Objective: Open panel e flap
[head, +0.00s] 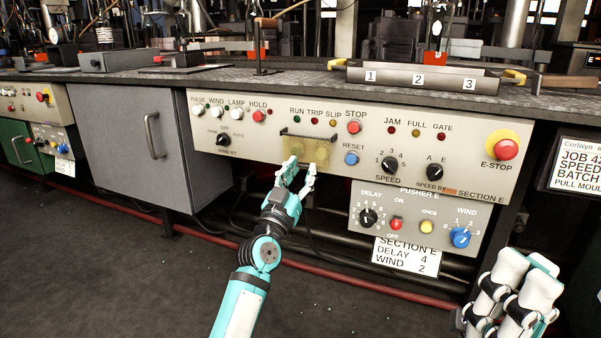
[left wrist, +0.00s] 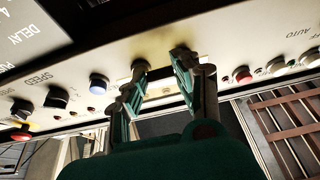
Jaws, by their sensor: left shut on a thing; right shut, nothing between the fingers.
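The panel E flap (head: 321,150) is a small, see-through yellowish cover below a dark hinge bar (head: 309,136) on the cream panel. It hangs down flat or nearly so; what lies behind it is unclear. My left gripper (head: 299,171) is at the flap's lower edge, its fingers shut on it with a gap between them. In the left wrist view the left gripper's fingertips (left wrist: 161,62) reach the panel, with a yellowish patch of the flap (left wrist: 152,60) between them. My right gripper (head: 512,285) is shut and empty at the lower right, away from the panel.
Red STOP (head: 353,127) and blue RESET (head: 351,158) buttons sit right of the flap. A red E-STOP (head: 505,149) is further right. The pusher E box (head: 417,216) hangs below right. A grey cabinet door (head: 147,145) stands left. The floor in front is open.

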